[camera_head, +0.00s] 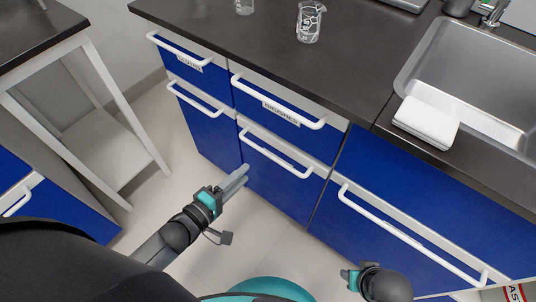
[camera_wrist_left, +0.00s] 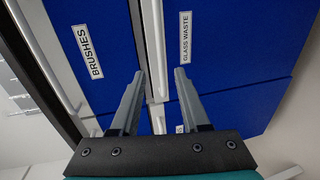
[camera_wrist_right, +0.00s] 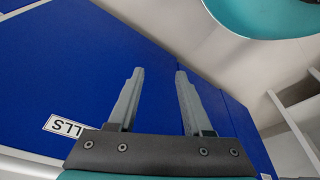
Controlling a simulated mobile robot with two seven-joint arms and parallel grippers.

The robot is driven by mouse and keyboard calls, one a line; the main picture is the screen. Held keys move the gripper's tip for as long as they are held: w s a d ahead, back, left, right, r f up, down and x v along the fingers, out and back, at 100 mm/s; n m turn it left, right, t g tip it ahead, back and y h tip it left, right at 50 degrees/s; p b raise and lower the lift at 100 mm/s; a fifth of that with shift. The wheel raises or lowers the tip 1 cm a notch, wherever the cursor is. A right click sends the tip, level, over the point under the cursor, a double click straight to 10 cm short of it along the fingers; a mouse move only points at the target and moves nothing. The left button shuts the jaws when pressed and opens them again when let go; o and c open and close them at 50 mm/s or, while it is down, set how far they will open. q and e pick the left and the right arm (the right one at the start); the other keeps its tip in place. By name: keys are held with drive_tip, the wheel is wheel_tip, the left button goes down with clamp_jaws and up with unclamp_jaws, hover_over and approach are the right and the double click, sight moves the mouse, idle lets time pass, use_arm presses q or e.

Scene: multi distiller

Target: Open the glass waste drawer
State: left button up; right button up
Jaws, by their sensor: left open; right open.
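The glass waste drawer is a blue front below the brushes drawer. Its "GLASS WASTE" label (camera_wrist_left: 185,38) shows in the left wrist view; the drawer's white bar handle (camera_head: 277,157) shows in the head view, and the drawer looks shut. My left gripper (camera_head: 242,175) is open, its fingers pointing at the cabinet near the left end of that handle. In the left wrist view the bar runs between or just in front of the fingertips (camera_wrist_left: 161,72); I cannot tell whether they touch it. My right gripper (camera_wrist_right: 159,72) is open and empty, low by another blue front.
The brushes drawer handle (camera_head: 277,101) is just above. A wide drawer handle (camera_head: 408,235) is to the right, under the sink (camera_head: 475,75). A white-framed table (camera_head: 75,110) stands left; floor between is clear.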

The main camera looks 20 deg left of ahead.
sight(267, 152)
use_arm(q)
drive_tip(key=shift+b+x, duration=2.3)
drive_tip(key=shift+x, duration=3.45)
use_arm(e)
wheel_tip(267, 152, up, 10)
drive_tip(key=w+t, duration=0.1)
drive_tip(key=w, duration=0.1)
drive_tip(key=shift+a+t, duration=0.15)
drive_tip(key=shift+t, duration=0.25)
use_arm(q)
drive_tip(key=shift+c, duration=0.3)
use_arm(e)
drive_tip(key=shift+r, duration=0.1)
use_arm(q)
clamp_jaws()
